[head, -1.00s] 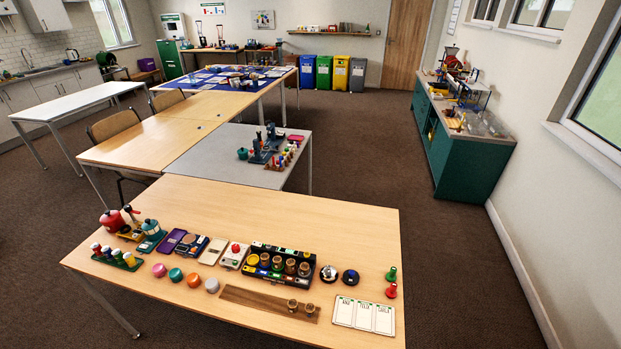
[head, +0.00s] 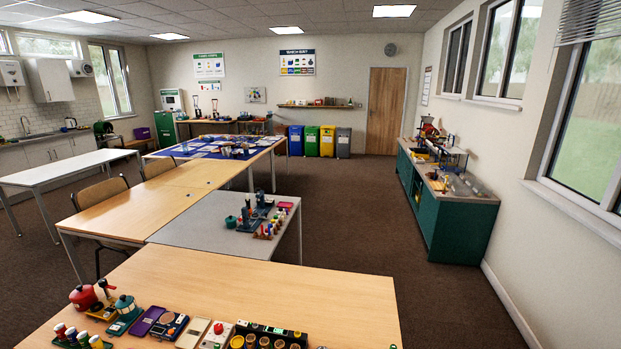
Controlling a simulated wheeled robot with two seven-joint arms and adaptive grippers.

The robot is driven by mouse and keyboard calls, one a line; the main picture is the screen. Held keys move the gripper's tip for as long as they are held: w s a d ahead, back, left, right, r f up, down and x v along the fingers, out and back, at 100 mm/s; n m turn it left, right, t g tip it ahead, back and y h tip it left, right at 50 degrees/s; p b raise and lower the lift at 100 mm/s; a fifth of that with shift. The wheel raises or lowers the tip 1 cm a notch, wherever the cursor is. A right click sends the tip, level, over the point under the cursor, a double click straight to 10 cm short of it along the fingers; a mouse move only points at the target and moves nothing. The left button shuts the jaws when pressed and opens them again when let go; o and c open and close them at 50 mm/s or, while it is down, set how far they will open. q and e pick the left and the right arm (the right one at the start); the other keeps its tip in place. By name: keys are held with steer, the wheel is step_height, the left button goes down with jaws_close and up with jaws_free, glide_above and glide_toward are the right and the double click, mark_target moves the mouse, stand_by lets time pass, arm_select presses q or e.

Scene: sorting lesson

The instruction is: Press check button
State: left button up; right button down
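A pale box with a red button (head: 218,328) on top stands near the bottom edge of the head view, on the near wooden table (head: 270,290). No label on it can be read, so I cannot tell whether it is the check button. Left of it are a pale flat panel (head: 193,333) and a dark blue device (head: 170,327) with small parts on it. Right of it is a black rack (head: 275,330) with round pieces, cut off by the bottom edge. Neither of my grippers is in view.
The table's far right part is bare. A grey table (head: 190,230) with small items adjoins behind. Open floor (head: 350,220) lies to the right, before a green cabinet (head: 460,230).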

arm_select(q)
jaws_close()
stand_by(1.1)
